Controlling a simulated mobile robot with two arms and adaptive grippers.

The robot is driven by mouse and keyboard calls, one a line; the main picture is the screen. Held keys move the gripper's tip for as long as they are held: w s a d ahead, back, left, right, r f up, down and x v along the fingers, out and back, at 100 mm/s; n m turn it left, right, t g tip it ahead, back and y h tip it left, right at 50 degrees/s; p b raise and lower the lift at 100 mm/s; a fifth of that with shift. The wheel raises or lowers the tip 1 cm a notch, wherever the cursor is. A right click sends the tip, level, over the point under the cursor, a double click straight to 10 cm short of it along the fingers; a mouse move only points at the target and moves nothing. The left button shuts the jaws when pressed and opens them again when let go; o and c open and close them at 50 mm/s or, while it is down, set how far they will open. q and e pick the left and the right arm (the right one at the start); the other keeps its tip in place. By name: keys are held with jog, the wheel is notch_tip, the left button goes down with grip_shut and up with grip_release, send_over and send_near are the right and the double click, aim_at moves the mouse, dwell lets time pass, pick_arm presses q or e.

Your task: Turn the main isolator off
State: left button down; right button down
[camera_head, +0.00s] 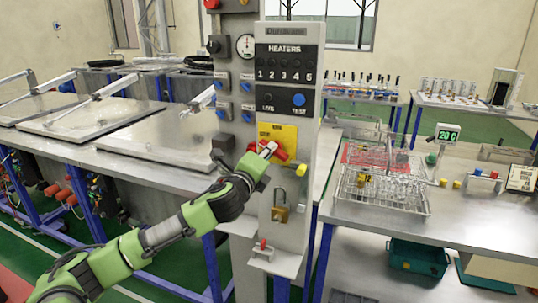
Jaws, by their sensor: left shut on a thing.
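The main isolator is a red rotary handle (281,154) on a yellow plate (291,135), on the front of the grey control column (290,91). My left arm comes in from the left. My left gripper (267,150) is at the handle and shut on it. The fingers cover part of the handle, so its exact angle is hard to tell. A brass padlock (280,213) hangs below the plate. My right gripper is not in view.
The heaters panel (288,62) with a blue test button sits above the isolator. A small shelf (274,258) juts out low on the column. Metal lids (90,117) lie left. A wire basket (382,188) stands on the right table.

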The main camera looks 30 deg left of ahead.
pick_arm(q)
jog(key=n, duration=0.5)
jog(key=shift+f, duration=0.15)
jog(key=shift+b, duration=0.3)
dwell(0.3)
jog(key=c, duration=2)
grip_release()
jog(key=shift+a, duration=0.1)
jog(key=v, duration=1.2)
